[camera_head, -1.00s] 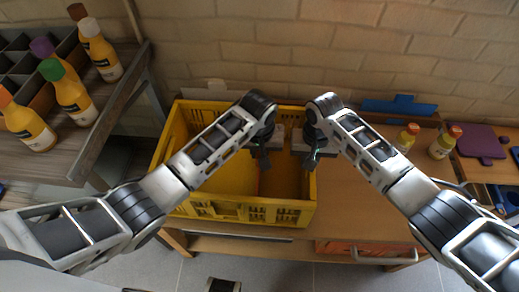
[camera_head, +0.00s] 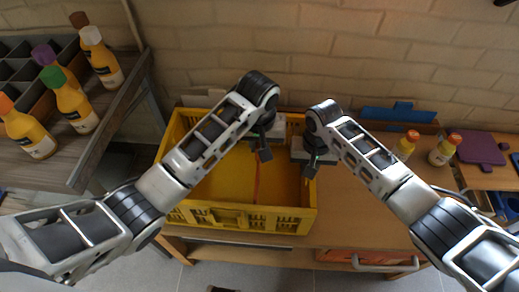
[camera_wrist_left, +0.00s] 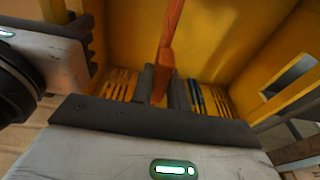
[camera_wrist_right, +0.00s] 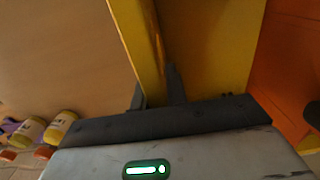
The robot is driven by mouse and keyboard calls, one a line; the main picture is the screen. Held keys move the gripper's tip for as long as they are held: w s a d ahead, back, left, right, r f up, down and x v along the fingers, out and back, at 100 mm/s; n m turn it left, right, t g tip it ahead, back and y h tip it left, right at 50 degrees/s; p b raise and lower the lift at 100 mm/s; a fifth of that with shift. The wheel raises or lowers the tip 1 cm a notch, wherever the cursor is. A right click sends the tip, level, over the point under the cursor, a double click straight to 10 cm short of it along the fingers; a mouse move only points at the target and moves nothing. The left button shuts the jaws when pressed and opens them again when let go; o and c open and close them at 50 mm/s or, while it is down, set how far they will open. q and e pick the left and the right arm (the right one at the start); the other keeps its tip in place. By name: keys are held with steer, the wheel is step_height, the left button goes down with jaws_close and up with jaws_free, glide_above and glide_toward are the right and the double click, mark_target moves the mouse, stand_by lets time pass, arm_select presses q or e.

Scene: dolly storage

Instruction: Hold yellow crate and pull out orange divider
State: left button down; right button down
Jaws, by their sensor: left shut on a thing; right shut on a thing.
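The yellow crate (camera_head: 240,218) stands on the wooden table with its open top up. The orange divider (camera_head: 257,184) shows as a thin upright strip inside it, nearly edge-on. My left gripper (camera_head: 264,153) is shut on the divider's top edge; in the left wrist view the divider (camera_wrist_left: 170,35) runs between the fingers (camera_wrist_left: 163,88). My right gripper (camera_head: 311,170) is shut on the crate's right wall. In the right wrist view that wall (camera_wrist_right: 137,45) passes between the fingers (camera_wrist_right: 157,92), with an orange face (camera_wrist_right: 290,60) at the right. The divider's lower part is hard to see.
Bottles (camera_head: 72,105) stand on a wooden shelf (camera_head: 95,140) at the left. A brick wall is behind. The tabletop right of the crate (camera_head: 345,205) is clear.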

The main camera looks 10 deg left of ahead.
arm_select(q)
steer(key=shift+r, duration=3)
arm_select(e)
steer(key=c, duration=1.8)
jaws_free()
steer(key=shift+w+a+r, duration=0.1)
steer(key=shift+w+r, duration=0.05)
steer(key=shift+r, duration=0.05)
steer(key=o, duration=0.5)
steer(key=shift+s+d+f, duration=0.2)
steer(key=shift+f, duration=0.1)
step_height(320, 180, up, 12)
steer(key=shift+w+a+r, duration=0.1)
steer(key=shift+a+r, duration=0.05)
steer(key=shift+r, duration=0.1)
